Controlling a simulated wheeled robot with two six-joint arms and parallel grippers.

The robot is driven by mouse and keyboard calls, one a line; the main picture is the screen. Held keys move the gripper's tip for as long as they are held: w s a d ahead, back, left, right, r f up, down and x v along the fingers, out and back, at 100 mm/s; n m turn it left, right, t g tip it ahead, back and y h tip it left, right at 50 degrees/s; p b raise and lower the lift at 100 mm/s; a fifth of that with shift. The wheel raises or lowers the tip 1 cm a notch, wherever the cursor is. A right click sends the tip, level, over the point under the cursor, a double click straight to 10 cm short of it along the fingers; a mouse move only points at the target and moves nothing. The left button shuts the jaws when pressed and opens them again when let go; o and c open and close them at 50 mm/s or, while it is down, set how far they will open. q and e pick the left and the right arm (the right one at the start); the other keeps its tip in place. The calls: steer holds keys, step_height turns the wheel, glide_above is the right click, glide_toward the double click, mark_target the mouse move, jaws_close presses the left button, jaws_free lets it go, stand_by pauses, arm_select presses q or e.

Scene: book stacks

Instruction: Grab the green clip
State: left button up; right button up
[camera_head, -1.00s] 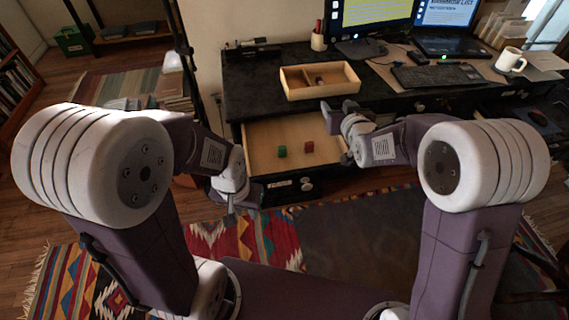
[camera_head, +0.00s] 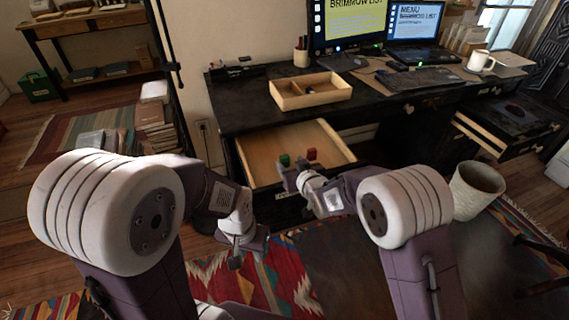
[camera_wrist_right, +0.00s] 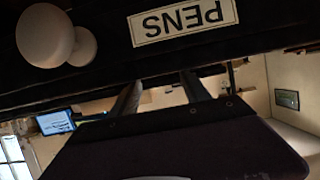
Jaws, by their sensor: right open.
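A small green clip (camera_head: 285,160) lies in the open wooden drawer (camera_head: 264,152) of the black desk, left of a small red piece (camera_head: 312,154). My right gripper (camera_head: 290,180) is open and empty at the drawer's front edge, just nearer to me than the green clip. In the right wrist view, its two fingers (camera_wrist_right: 161,92) are spread and point at a dark drawer front with a PENS label (camera_wrist_right: 184,21). My left gripper (camera_head: 249,256) hangs low in front of the desk, left of my right gripper. Its fingers look apart with nothing between them.
A wooden tray (camera_head: 284,101) with a dark item stands on the desk above the drawer. Monitors, a keyboard (camera_head: 417,79) and a white mug (camera_head: 480,62) are behind. A white knob (camera_wrist_right: 48,36) shows beside the label. A pale bin (camera_head: 474,192) stands at right.

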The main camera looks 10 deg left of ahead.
mark_target(285, 157)
steer(key=shift+x, duration=0.85)
steer(key=b+x, duration=0.1)
steer(key=x, duration=0.3)
steer(key=shift+w+f+b, duration=0.1)
steer(key=shift+w+b, duration=0.05)
steer(key=shift+b, duration=0.15)
steer(key=shift+w+a+f, duration=0.1)
steer(key=shift+w+a, duration=0.1)
steer(key=shift+w, duration=0.15)
steer(key=shift+c, duration=0.3)
jaws_close()
